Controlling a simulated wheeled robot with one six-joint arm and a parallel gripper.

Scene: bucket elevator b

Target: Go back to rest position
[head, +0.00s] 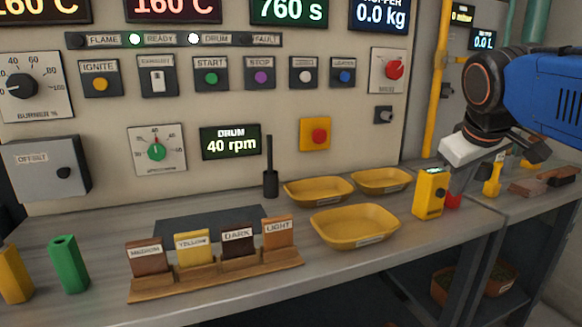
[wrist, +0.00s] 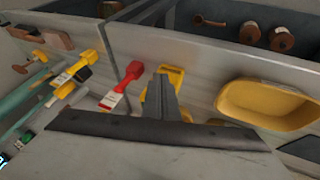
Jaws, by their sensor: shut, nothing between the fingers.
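My gripper (head: 457,186) hangs from the blue arm at the right of the head view, over the right part of the bench. Its fingers are together and empty. In the wrist view my gripper (wrist: 161,88) shows as one closed dark wedge. A yellow handheld device (head: 430,192) stands just left of the fingers in the head view. In the wrist view the yellow device (wrist: 174,76) is partly hidden behind the fingers. I cannot tell whether they touch.
Yellow trays (head: 355,225) and a wooden rack (head: 215,275) of labelled sample cards occupy the bench. Yellow (head: 15,274) and green (head: 68,264) blocks stand at left. A control panel (head: 240,110) rises behind, and a yellow pipe (head: 437,80) runs near the arm.

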